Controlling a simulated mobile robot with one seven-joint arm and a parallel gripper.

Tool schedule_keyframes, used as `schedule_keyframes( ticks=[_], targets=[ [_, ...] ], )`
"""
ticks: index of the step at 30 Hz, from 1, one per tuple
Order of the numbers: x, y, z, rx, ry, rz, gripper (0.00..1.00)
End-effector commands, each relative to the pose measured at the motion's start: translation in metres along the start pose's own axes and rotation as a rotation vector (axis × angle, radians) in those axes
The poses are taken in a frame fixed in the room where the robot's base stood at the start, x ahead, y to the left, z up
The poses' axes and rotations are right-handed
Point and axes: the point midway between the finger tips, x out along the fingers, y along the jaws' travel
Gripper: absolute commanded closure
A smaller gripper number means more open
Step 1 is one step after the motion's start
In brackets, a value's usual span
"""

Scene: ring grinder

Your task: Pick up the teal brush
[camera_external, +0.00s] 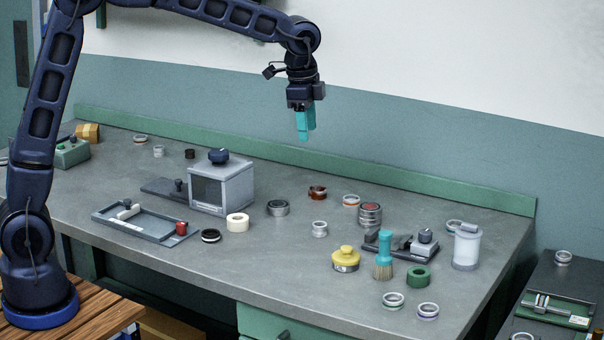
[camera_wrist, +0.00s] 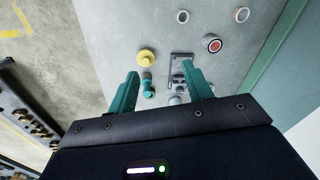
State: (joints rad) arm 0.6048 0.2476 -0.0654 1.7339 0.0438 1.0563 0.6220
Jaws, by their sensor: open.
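The teal brush (camera_external: 384,254) stands upright on the grey workbench, bristles down, between a yellow-topped tin and a green ring. In the wrist view the brush (camera_wrist: 147,86) appears small, between the fingers and closer to the left one. My gripper (camera_external: 305,138) has teal fingers pointing down and is high above the bench, up and to the left of the brush in the external view. In the wrist view my gripper (camera_wrist: 163,82) has its fingers wide apart with nothing held between them.
The yellow-topped tin (camera_external: 345,259) is left of the brush, the green ring (camera_external: 418,277) right. A dark fixture (camera_external: 400,246) lies behind it, and a white canister (camera_external: 467,247) stands further right. A grey box machine (camera_external: 222,187) stands left. Several rings lie around.

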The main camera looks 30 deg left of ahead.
Motion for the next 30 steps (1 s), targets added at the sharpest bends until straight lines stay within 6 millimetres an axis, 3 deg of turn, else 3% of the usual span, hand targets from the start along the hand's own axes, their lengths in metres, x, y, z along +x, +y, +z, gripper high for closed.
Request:
schedule_keyframes(
  ticks=[1, 9, 15, 21, 30],
  targets=[
    [0.013, 0.005, -0.020, 0.042, -0.007, 0.010, 0.50],
    [0.074, 0.039, -0.116, 0.263, -0.032, 0.056, 0.50],
    [0.116, 0.069, -0.169, 0.395, -0.045, 0.083, 0.50],
    [0.135, 0.084, -0.191, 0.454, -0.050, 0.094, 0.50],
    [0.163, 0.087, -0.190, 0.460, -0.054, 0.097, 0.50]
  ],
)
